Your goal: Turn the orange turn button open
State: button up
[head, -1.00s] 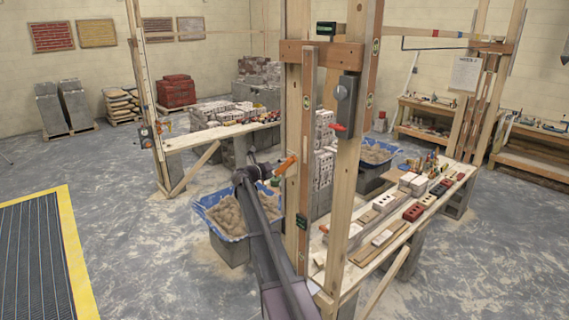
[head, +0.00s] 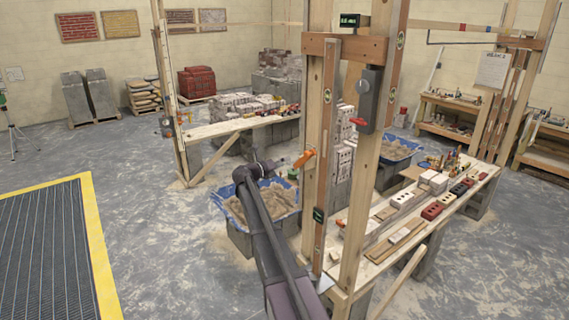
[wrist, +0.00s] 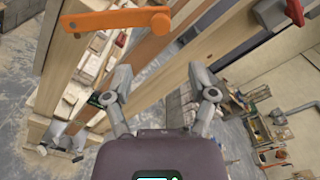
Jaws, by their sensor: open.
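The orange turn button (head: 303,158) is a short bar on the near left wooden post in the head view, with its free end slanting down to the left. In the wrist view the orange turn button (wrist: 112,21) lies across the upper left, with its round pivot end at the right against the wood. My gripper (wrist: 160,75) has its two fingers spread with nothing between them. The button is beyond the fingertips and apart from them. In the head view my gripper (head: 264,160) is small, just left of the button, over the sand tub.
A grey box (head: 369,99) with a red lever (head: 358,122) is on the right post; the lever shows in the wrist view (wrist: 292,11) too. A blue-lined sand tub (head: 270,203) stands below my arm. A plank bench (head: 380,262) with bricks is right. Open floor lies left.

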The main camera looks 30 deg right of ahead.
jog(key=shift+d+f, duration=0.25)
jog(key=shift+f, duration=0.05)
jog(key=c, duration=0.7)
jog(key=d+f+t+y+b, duration=0.1)
jog(key=d+f+t+b, duration=0.1)
jog(key=w+d+f+n+t+y+b, duration=0.1)
jog(key=d+f+t, duration=0.1)
jog(key=d+f+t+y+b, duration=0.1)
jog(key=d+f+b, duration=0.1)
jog(key=f, duration=0.1)
jog(key=shift+w+n+t+b, duration=0.3)
jog(key=shift+n+t, duration=0.1)
grip_shut()
jog(key=d+f+n+t+y+b, duration=0.1)
jog(key=d+f+t+y+b, duration=0.3)
jog(key=t+y+b, duration=0.1)
jog(key=s+d+n+t+y+b, duration=0.1)
jog(key=s+n+t+y+b, duration=0.2)
jog(key=s+t+y+b, duration=0.6)
jog(key=shift+s+t+y, duration=0.3)
jog(key=shift+s+y, duration=0.5)
jog(key=shift+s, duration=1)
